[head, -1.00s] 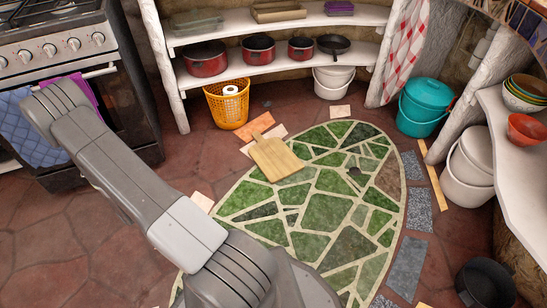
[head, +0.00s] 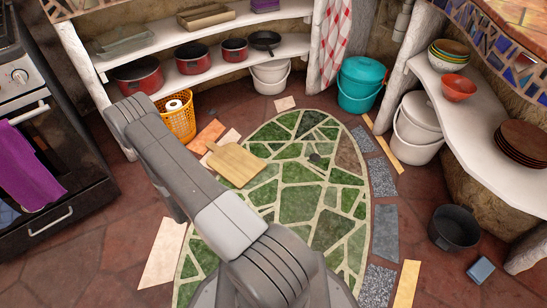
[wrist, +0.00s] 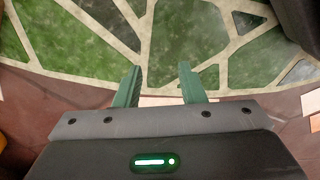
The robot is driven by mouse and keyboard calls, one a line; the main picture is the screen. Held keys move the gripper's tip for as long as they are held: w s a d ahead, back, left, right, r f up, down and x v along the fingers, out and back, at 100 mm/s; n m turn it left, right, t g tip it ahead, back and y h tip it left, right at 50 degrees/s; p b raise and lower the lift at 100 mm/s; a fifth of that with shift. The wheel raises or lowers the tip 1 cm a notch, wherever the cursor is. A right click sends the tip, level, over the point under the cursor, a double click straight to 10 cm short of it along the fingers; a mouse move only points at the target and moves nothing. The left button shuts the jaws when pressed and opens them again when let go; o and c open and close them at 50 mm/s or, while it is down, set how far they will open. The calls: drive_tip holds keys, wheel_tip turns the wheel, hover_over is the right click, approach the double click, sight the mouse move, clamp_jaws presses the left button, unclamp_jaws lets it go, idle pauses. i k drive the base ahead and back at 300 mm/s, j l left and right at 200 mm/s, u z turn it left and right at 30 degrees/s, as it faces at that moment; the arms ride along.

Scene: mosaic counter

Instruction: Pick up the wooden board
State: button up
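The wooden board (head: 236,164) is pale, with a short handle. In the head view it lies flat at the far left part of the green mosaic floor oval (head: 327,228), its handle pointing up-left. In the wrist view my gripper (wrist: 158,84) has its two green fingers well apart with nothing between them. Below them are green mosaic stones and pale grout lines. The board is not recognisable in the wrist view. My arm crosses the head view to the left of the board, and my fingers do not show there.
A yellow basket (head: 178,122) stands behind the board, near shelves of red pots (head: 190,60). A teal bucket (head: 359,84) and a white bucket (head: 417,128) stand at the right. A black pot (head: 455,228) and blue block (head: 481,269) lie on the floor. The oval is otherwise mostly clear.

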sight(235, 163)
drive_tip(key=i+j+z, duration=0.3)
drive_tip(key=j+z, duration=0.3)
drive_tip(key=i+j+z, duration=0.15)
drive_tip(key=j+z, duration=0.15)
drive_tip(key=i+j+z, duration=0.1)
drive_tip(key=j+z, duration=0.15)
drive_tip(key=j, duration=0.15)
drive_tip(key=j+z, duration=0.3)
drive_tip(key=j, duration=0.8)
drive_tip(key=i+j, duration=0.15)
drive_tip(key=j, duration=0.65)
drive_tip(key=z, duration=0.05)
